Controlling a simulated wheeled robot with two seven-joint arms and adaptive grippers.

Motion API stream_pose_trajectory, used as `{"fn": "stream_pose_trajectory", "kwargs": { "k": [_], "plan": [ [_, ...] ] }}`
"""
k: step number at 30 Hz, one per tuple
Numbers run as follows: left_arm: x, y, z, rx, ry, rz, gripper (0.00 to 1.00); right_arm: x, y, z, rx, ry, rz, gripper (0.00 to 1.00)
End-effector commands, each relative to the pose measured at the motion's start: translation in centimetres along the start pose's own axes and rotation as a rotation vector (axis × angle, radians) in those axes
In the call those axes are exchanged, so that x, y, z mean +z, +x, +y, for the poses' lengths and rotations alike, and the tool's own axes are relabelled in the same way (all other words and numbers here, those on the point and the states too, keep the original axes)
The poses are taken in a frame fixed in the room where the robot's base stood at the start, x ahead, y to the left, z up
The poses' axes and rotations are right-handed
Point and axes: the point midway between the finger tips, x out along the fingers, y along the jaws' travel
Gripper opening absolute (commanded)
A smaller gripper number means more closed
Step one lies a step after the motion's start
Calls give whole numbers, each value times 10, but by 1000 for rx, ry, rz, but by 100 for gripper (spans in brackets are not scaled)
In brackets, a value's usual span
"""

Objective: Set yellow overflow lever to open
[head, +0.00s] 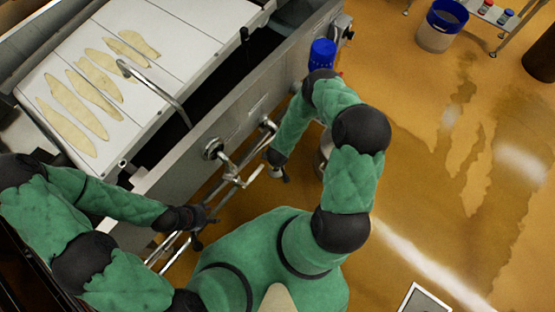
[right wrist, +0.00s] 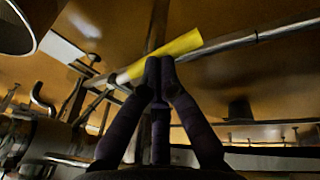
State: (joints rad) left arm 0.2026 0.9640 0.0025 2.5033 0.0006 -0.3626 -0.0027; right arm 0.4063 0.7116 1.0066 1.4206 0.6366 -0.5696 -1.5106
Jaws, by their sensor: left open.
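The yellow overflow lever (right wrist: 180,46) shows in the right wrist view as a slanted yellow sleeve on a pale rod. I cannot make it out in the head view. My right gripper (right wrist: 158,62) has its dark fingertips together, overlapping the lever's lower edge in that view. I cannot tell whether they touch it. In the head view the right gripper (head: 279,172) is small, beside the vat's front pipes. My left gripper (head: 198,222) is open near the rails at the vat's lower front; its fingers are hard to make out.
The steel vat (head: 255,105) runs diagonally, with pale strips (head: 95,85) on its white top. Pipes and rails (head: 235,178) line its front. A blue-topped item (head: 322,50) stands beside it. A blue-rimmed bucket (head: 437,38) stands at upper right. The wet brown floor (head: 450,190) is mostly clear.

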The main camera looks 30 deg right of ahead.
Motion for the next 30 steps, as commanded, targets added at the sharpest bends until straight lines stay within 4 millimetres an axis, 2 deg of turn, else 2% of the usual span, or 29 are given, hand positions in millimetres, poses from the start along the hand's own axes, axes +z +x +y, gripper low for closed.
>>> {"fn": "stream_pose_trajectory", "kwargs": {
  "k": [9, 18, 30],
  "plan": [
    [0, -1, 0, 0, 0, 0, 51, 0, 0, 0, -1, 0, 0, 0],
    [0, -3, 1, 0, 0, 0, 51, 2, 9, -5, -1, 0, -1, 0],
    [0, -7, 3, 0, 0, 0, 51, 1, 3, -4, 0, -1, -1, 0]
  ]
}}
